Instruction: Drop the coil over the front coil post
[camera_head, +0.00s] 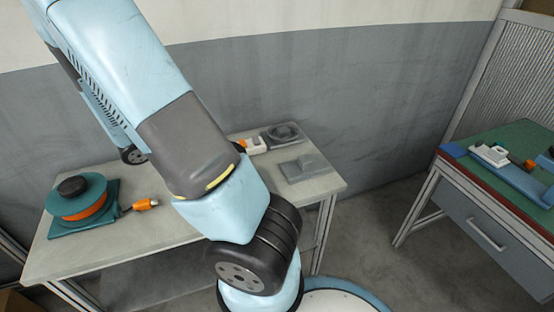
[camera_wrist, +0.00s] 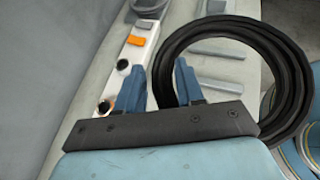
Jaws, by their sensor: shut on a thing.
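The coil is a thick black ring (camera_wrist: 301,85) in the wrist view, filling the right half. My gripper (camera_wrist: 159,76) has two blue fingers, shut on the ring's left side, with the rest of the coil reaching out to the right. Through and beside the ring I see grey bars (camera_wrist: 219,51) on the table below; I cannot tell which part of a post stand they are. In the head view a low grey stand (camera_head: 305,168) is at the table's right front and another with a round top (camera_head: 283,136) is behind it. My gripper and the coil are hidden there by my arm.
A white power strip (camera_wrist: 139,52) with an orange switch lies left of the coil. A teal reel (camera_head: 88,184) with an orange drum and plug stands at the table's (camera_head: 150,236) left. A separate bench with a green top (camera_head: 508,139) is at the far right.

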